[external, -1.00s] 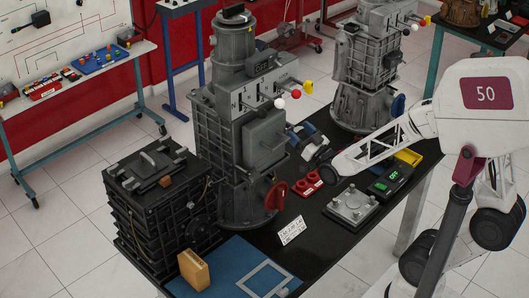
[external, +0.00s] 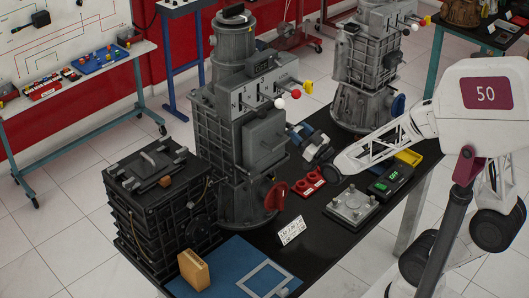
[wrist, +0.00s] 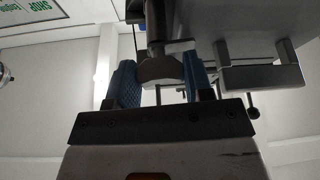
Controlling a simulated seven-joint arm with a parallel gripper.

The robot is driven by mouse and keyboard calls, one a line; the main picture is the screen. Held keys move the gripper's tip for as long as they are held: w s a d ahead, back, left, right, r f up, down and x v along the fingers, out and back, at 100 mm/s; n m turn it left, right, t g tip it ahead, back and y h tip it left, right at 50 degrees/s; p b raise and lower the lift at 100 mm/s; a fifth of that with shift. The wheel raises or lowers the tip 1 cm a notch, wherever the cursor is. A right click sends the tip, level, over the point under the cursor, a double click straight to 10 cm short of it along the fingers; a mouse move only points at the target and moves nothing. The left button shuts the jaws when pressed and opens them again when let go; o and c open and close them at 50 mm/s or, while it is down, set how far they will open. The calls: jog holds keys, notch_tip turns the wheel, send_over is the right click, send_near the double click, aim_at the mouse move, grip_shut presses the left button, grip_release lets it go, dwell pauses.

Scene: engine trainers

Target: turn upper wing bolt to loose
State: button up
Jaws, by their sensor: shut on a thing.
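A grey engine trainer (external: 232,130) stands upright on the black table. My gripper (external: 301,133) is at its right side, below the levers with white and red knobs. In the wrist view, the two blue finger pads of my gripper (wrist: 160,80) stand either side of a dark, rounded part, which looks like the wing bolt (wrist: 160,70). The pads are shut on it. Its wings and its turn angle are hard to make out. In the external view the bolt is hidden by my gripper and the trainer's edge.
A red handwheel (external: 276,196) sits low on the trainer. Red rings (external: 309,183), a metal plate (external: 351,207) and a box with a green display (external: 391,179) lie on the table. A second grey trainer (external: 366,75) stands behind. A black ribbed box (external: 160,200) is at the left.

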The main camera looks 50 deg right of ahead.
jog(key=n+y, duration=0.1)
jog(key=n, duration=0.2)
jog(key=n+g+y, duration=0.1)
jog(key=n, duration=0.2)
jog(key=shift+d+y, duration=0.15)
jog(key=shift+y, duration=0.15)
jog(key=n+g+y, duration=0.1)
jog(key=n+y, duration=0.1)
jog(key=n, duration=0.3)
jog(key=n+g, duration=0.2)
jog(key=n, duration=0.2)
jog(key=shift+r+y, duration=0.1)
jog(key=shift+y, duration=0.3)
jog(key=shift+n+g, duration=0.7)
jog(key=shift+n, duration=1.2)
jog(key=o, duration=0.9)
jog(key=shift+s, duration=0.15)
